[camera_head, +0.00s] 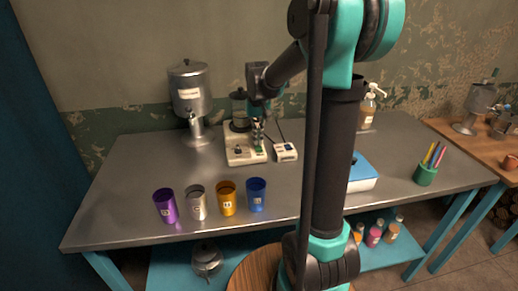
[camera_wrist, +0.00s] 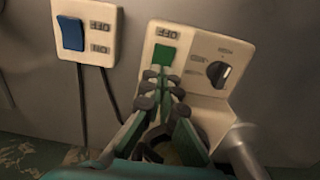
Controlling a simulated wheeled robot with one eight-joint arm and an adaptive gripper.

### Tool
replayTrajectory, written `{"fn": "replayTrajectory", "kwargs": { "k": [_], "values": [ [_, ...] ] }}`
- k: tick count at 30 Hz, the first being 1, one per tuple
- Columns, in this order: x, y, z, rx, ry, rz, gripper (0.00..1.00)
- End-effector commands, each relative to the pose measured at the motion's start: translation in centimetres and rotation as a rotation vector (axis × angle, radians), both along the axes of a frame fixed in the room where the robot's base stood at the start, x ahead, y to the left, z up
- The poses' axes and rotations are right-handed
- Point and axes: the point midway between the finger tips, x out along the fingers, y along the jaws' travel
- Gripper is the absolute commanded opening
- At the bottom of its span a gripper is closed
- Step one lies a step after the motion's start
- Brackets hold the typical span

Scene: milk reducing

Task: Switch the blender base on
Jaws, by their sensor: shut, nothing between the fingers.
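The cream blender base (camera_head: 240,155) stands on the metal table, left of my arm. In the wrist view its face (camera_wrist: 207,48) appears upside down, with a green switch (camera_wrist: 165,54), an OFF label beside the switch and a black knob (camera_wrist: 218,73). Any label on the near side of the switch is hidden by my fingers. My gripper (camera_wrist: 161,80) is shut and empty, its fingertips right at the green switch's near edge; I cannot tell whether they touch it. In the head view my gripper (camera_head: 258,131) points down over the base's right part.
A separate cream switch box (camera_wrist: 88,28) with a blue rocker and cables sits beside the base. Purple (camera_head: 166,206), silver (camera_head: 197,203), orange (camera_head: 227,199) and blue (camera_head: 256,195) cups stand in front. A metal dispenser (camera_head: 187,95) stands behind left.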

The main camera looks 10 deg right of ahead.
Motion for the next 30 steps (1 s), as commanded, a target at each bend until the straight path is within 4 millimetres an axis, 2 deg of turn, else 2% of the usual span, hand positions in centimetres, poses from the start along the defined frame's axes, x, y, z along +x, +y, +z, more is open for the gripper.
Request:
{"fn": "replayTrajectory", "kwargs": {
  "k": [21, 30],
  "values": [
    [0.0, 0.0, 5.2, 0.000, 0.000, 0.000, 0.00],
    [0.0, 0.0, 5.8, 0.000, 0.000, 0.000, 0.00]
  ]
}}
